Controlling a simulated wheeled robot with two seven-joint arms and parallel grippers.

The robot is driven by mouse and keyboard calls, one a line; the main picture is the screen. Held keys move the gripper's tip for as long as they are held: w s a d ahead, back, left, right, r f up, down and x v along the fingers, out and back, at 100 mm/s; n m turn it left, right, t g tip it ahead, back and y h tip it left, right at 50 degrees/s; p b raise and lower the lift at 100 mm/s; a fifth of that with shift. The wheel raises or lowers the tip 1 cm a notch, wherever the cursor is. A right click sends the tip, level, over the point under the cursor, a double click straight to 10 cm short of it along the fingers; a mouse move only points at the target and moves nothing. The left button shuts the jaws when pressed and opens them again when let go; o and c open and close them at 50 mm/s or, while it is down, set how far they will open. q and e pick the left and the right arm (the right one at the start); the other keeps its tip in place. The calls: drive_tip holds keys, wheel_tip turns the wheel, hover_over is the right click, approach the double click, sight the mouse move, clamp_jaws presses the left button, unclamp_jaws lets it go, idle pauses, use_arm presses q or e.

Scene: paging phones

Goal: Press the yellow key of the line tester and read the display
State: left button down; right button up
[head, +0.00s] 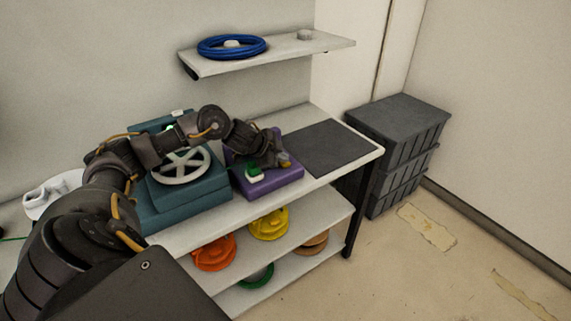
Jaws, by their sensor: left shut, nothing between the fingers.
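A purple box-shaped device (270,185) sits on the bench, with a green part and a pale part on its top; it appears to be the line tester. My left gripper (283,163) is shut and empty, over the top of this device. A small yellowish spot shows at the fingertips; I cannot tell whether it is the yellow key or whether the fingers touch it. The gripper hides much of the device's top, and no display can be read. My right gripper is not in view.
A teal machine (190,198) with a pale handwheel (181,166) stands left of the purple device. A dark mat (325,147) lies to the right. A blue cable coil (231,46) rests on the wall shelf (300,48). Coloured reels sit below; grey crates (398,130) stand right.

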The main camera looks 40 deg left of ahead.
sight(282, 164)
use_arm(q)
drive_tip(key=shift+f, duration=0.45)
drive_tip(key=shift+r, duration=0.1)
idle(0.4)
drive_tip(key=shift+r+p, duration=0.85)
drive_tip(key=shift+p, duration=0.1)
drive_tip(key=shift+r, duration=0.1)
wheel_tip(282, 164, up, 5)
drive_tip(key=p, duration=0.5)
drive_tip(key=shift+p, duration=0.3)
drive_tip(key=shift+f, duration=0.2)
